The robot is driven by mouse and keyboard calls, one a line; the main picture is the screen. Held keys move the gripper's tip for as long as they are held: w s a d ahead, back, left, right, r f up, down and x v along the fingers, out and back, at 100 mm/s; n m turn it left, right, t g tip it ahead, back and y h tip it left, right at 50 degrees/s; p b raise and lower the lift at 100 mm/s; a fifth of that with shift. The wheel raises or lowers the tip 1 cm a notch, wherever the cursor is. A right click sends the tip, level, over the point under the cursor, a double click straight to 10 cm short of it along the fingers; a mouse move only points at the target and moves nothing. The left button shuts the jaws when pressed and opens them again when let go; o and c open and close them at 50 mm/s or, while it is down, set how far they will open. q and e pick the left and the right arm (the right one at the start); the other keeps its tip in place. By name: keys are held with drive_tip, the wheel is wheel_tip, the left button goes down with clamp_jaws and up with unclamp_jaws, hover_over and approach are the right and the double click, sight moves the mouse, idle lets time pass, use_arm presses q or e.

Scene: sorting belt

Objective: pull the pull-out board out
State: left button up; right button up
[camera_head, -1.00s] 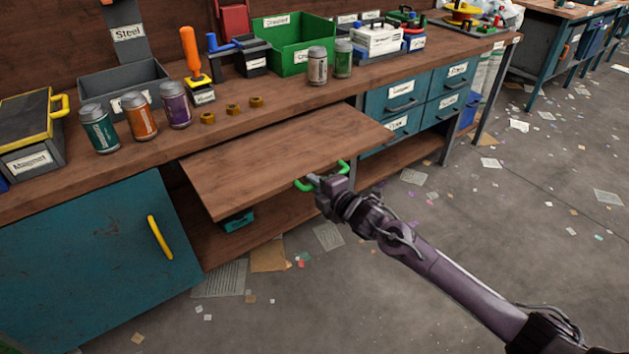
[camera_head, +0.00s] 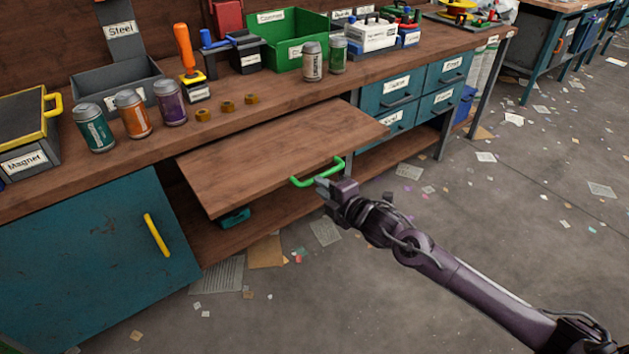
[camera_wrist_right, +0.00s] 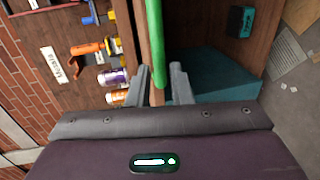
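The pull-out board (camera_head: 285,150) is a brown wooden panel that stands out from under the workbench top. My left gripper is not in view.
The workbench top (camera_head: 290,105) carries cans, nuts and bins. A teal door (camera_head: 95,260) with a yellow handle is at the lower left. Teal drawers (camera_head: 412,95) are right of the board. The littered floor (camera_head: 450,230) in front is open.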

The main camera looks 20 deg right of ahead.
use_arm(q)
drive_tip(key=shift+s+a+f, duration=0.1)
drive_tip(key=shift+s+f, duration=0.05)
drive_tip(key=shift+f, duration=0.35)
use_arm(e)
drive_tip(key=v, duration=0.3)
